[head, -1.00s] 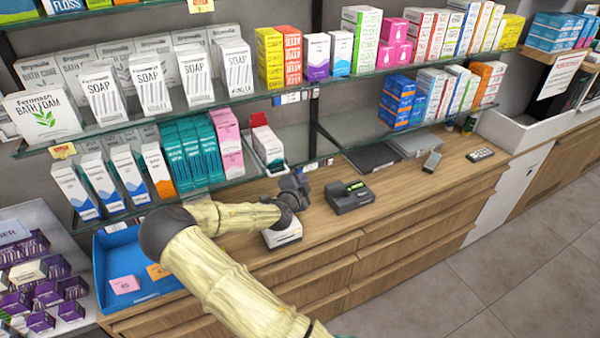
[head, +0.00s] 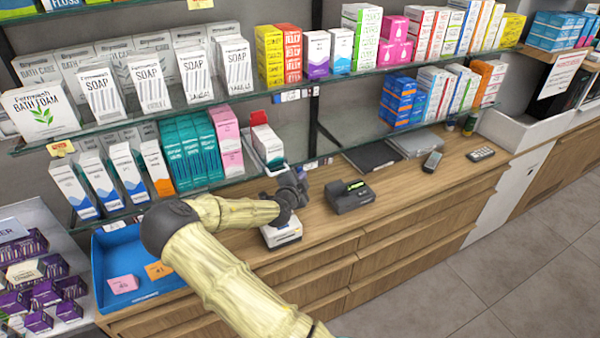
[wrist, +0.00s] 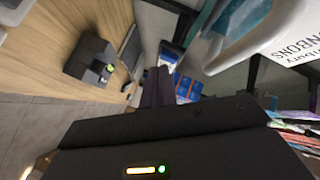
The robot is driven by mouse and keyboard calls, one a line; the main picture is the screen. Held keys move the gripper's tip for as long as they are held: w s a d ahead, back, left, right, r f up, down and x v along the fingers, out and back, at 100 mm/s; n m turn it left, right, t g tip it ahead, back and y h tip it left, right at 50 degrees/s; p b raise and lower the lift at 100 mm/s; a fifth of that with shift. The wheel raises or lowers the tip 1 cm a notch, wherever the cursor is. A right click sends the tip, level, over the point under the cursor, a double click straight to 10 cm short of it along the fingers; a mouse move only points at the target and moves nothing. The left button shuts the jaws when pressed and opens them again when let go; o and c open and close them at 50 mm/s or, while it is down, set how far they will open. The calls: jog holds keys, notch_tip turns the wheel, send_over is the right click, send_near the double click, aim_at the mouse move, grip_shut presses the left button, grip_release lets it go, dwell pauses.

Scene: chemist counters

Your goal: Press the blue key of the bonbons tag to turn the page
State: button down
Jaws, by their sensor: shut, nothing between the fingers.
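My gripper (head: 292,187) is shut and empty, in front of the lower glass shelf and above the counter. In the wrist view its dark fingers (wrist: 157,88) are together. A white panel lettered "BONBONS" (wrist: 290,42) shows at the top right of the wrist view, close to the camera and cut off by the frame. A rounded white frame (wrist: 265,35) stands beside it, to the right of my fingertips and apart from them. In the head view a white tray with a red-and-white box (head: 267,145) sits behind my gripper. I cannot make out the tag's blue key.
A black device with a green part (head: 350,195) stands on the wooden counter (head: 400,190), right of my gripper. A white box-like device (head: 282,235) is below my wrist. Teal boxes (head: 190,150) crowd the shelf to the left. A blue tray (head: 108,255) lies at the left end.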

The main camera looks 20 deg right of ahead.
jog(key=shift+w+b, duration=0.4)
jog(key=shift+w, duration=0.1)
dwell(0.8)
jog(key=shift+s, duration=0.9)
jog(key=s+b, duration=0.1)
jog(key=s, duration=0.4)
jog(key=shift+d, duration=0.1)
dwell(0.4)
dwell(0.5)
